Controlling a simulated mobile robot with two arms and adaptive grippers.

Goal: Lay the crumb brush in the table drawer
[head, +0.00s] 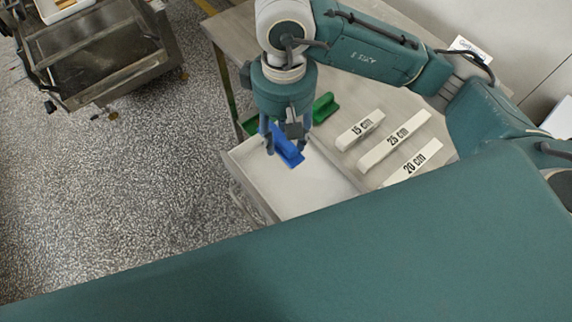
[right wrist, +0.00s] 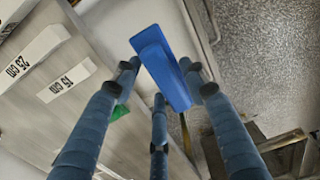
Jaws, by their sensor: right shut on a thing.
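A blue crumb brush (head: 289,152) is held in my right gripper (head: 285,146), whose fingers are shut on it. The brush also shows between the fingers in the right wrist view (right wrist: 160,66). In the head view it hangs over the far part of the open table drawer (head: 318,190). I cannot tell whether it touches the drawer floor. The drawer is pulled out, pale inside, and the part I see holds nothing else. Its near end is hidden by my own teal body. My left gripper is not in view.
Three pale bars, marked 15 cm (head: 361,130), 25 cm (head: 394,139) and 20 cm (head: 414,162), lie on the table (head: 237,28) right of the drawer. A metal cart (head: 105,60) stands at the upper left.

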